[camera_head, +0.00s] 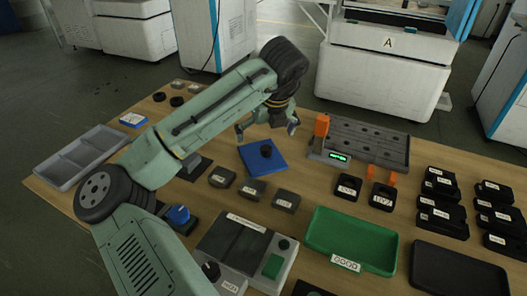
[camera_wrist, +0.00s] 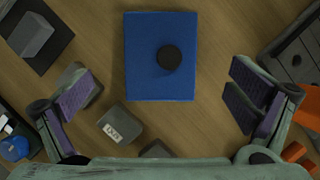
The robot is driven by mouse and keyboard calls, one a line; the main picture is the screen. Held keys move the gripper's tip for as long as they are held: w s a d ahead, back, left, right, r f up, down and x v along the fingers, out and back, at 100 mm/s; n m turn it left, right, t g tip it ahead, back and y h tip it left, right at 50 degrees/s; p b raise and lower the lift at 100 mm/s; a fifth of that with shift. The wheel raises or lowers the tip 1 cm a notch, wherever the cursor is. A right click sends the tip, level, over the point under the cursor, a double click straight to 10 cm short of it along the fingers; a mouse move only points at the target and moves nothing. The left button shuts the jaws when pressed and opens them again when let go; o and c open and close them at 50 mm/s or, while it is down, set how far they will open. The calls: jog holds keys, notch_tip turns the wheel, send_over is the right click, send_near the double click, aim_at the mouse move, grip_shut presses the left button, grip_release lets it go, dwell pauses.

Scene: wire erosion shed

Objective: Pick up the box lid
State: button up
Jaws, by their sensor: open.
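The box lid (camera_head: 277,164) looks like a flat blue square with a round black knob (camera_head: 266,151) on top. It lies flat on the wooden table, below my gripper (camera_head: 267,129) in the head view. In the wrist view the blue lid (camera_wrist: 145,85) is at upper centre, its knob (camera_wrist: 169,58) slightly right of the lid's middle. My gripper's fingers are wide apart, one on each side of the lid in the picture, and empty. I see no contact with the lid. No separate box under it can be made out.
Several small grey labelled blocks (camera_head: 252,190) lie just in front of the lid. A dark grey fixture plate (camera_head: 365,143) with orange parts stands to its right. A green tray (camera_head: 352,239) and black labelled blocks (camera_head: 440,213) fill the right side. A grey divided tray (camera_head: 82,157) is at left.

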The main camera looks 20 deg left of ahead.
aim_at(262, 150)
jog(key=x, duration=0.2)
jog(key=shift+w+f, duration=0.1)
jog(key=shift+f, duration=0.25)
jog(key=x, duration=0.1)
jog(key=p+x, duration=0.1)
jog(key=x, duration=0.3)
jog(key=shift+s+d+f+p, duration=0.1)
jog(key=shift+s+f+p, duration=0.15)
jog(key=shift+p, duration=0.1)
jog(key=shift+s, duration=0.1)
jog(key=c, duration=1.8)
